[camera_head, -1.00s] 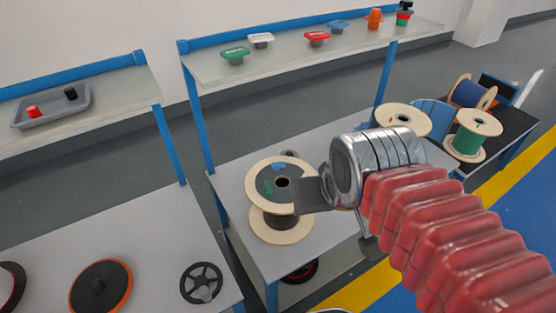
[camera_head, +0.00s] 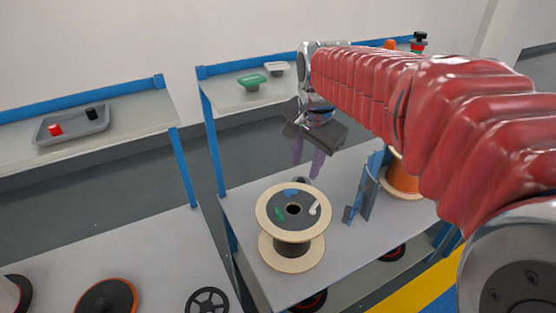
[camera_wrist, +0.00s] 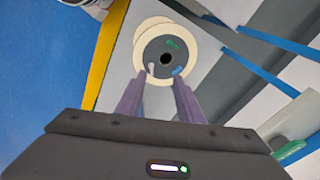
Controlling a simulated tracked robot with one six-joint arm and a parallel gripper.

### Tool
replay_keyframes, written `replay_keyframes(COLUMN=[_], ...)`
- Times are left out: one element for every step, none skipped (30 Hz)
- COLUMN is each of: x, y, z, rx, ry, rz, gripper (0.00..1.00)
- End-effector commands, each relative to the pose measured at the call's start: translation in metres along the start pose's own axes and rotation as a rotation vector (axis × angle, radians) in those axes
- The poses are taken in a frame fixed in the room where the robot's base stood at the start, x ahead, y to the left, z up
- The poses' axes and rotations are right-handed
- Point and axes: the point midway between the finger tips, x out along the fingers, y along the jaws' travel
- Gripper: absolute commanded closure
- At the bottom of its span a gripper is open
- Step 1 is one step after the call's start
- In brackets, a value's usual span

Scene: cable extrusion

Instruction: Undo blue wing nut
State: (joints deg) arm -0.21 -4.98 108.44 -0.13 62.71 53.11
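A small blue piece (camera_head: 291,192) lies on the dark top of a wooden spool, near the far edge of its hub, with a green piece (camera_head: 279,213) and a white piece (camera_head: 313,208) around the centre hole. The blue piece also shows in the wrist view (camera_wrist: 177,71). I cannot tell whether these are wing nuts. My gripper (camera_head: 306,172) points down, open and empty, above and behind the spool in the head view. In the wrist view its two fingers (camera_wrist: 158,82) stand apart, with the spool beyond them.
The spool (camera_head: 312,222) stands on a grey table (camera_head: 345,240). A blue bracket (camera_head: 368,190) and an orange spool (camera_head: 403,178) stand to its right. A shelf above holds green (camera_head: 252,82) and white (camera_head: 276,68) handled parts. A grey tray (camera_head: 72,124) is left.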

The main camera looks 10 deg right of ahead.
Motion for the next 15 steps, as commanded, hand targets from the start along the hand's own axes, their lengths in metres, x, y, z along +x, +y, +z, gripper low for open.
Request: replay_keyframes(x=[0.006, 0.009, 0.013, 0.017, 0.020, 0.025, 0.029, 0.033, 0.038, 0.043, 0.047, 0.053, 0.057, 0.062, 0.069], y=[-0.008, -0.012, -0.018, -0.022, -0.026, -0.032, -0.036, -0.040, -0.045, -0.049, -0.053, -0.058, -0.062, -0.065, -0.070], z=[-0.006, -0.010, -0.014, -0.017, -0.021, -0.025, -0.028, -0.031, -0.035, -0.038, -0.042, -0.045, -0.048, -0.051, -0.055], rx=[0.042, 0.070, 0.106, 0.134, 0.162, 0.199, 0.227, 0.255, 0.292, 0.319, 0.347, 0.384, 0.412, 0.439, 0.476], ry=[-0.009, -0.013, -0.019, -0.023, -0.025, -0.030, -0.034, -0.037, -0.040, -0.043, -0.046, -0.049, -0.050, -0.052, -0.054], rz=[0.013, 0.019, 0.027, 0.034, 0.040, 0.049, 0.057, 0.064, 0.073, 0.080, 0.088, 0.098, 0.106, 0.113, 0.124], gripper=[0.66, 0.66, 0.66, 0.66, 0.66, 0.66, 0.66, 0.66, 0.66, 0.66, 0.66, 0.66, 0.66, 0.66, 0.66])
